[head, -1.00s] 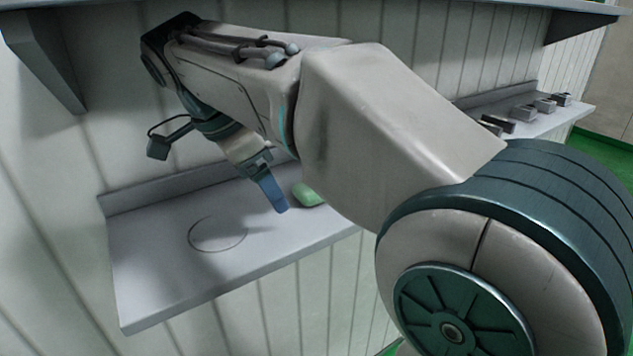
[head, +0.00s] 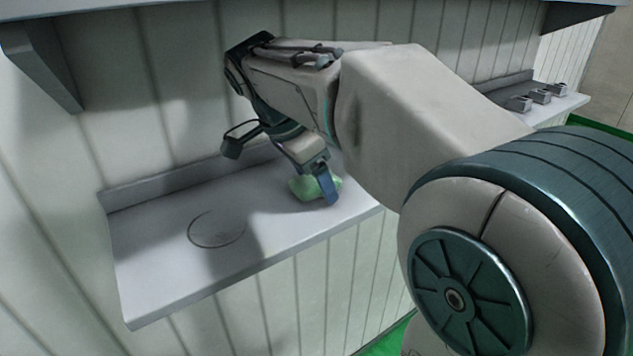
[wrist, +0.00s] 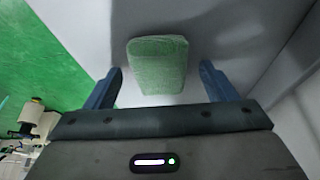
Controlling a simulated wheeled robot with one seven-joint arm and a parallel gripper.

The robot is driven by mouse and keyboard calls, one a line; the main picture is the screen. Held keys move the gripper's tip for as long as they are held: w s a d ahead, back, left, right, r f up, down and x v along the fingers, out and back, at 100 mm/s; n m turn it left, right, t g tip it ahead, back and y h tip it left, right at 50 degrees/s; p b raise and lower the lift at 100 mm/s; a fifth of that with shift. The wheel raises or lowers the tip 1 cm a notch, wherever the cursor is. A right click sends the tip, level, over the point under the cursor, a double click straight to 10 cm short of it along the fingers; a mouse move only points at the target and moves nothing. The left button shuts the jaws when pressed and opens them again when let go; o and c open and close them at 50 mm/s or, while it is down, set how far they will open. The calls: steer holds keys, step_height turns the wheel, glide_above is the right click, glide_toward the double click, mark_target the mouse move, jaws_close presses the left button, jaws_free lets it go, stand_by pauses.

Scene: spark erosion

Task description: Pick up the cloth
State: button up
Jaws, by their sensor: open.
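The cloth (head: 303,188) is a green, rounded pad lying on the pale wall shelf (head: 160,275), towards its right end. In the wrist view the cloth (wrist: 158,62) is a textured green block, lying ahead of and between the two blue fingertips. My gripper (head: 326,187) is right at the cloth in the head view, with one blue finger in front of it and hiding part of it. In the wrist view my gripper (wrist: 162,85) is open, with a gap on both sides of the cloth. Whether the fingers touch the shelf is hard to tell.
A thin dark circle (head: 217,230) is marked on the shelf left of the cloth, with bare surface around it. A low lip and ribbed wall (head: 175,120) stand behind. Several small metal blocks (head: 541,96) sit on another shelf at right. An upper shelf overhangs.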

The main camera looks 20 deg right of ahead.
mark_target(312, 179)
steer(key=c, duration=1.1)
steer(key=shift+o, duration=0.2)
steer(key=shift+r, duration=0.1)
steer(key=shift+r, duration=0.5)
step_height(312, 179, up, 2)
steer(key=shift+r+b, duration=0.15)
steer(key=shift+b, duration=0.35)
steer(key=s+d+b, duration=0.2)
steer(key=s, duration=0.6)
steer(key=s+d+b, duration=0.3)
steer(key=s, duration=0.6)
steer(key=shift+d, duration=0.3)
steer(key=shift+o, duration=0.4)
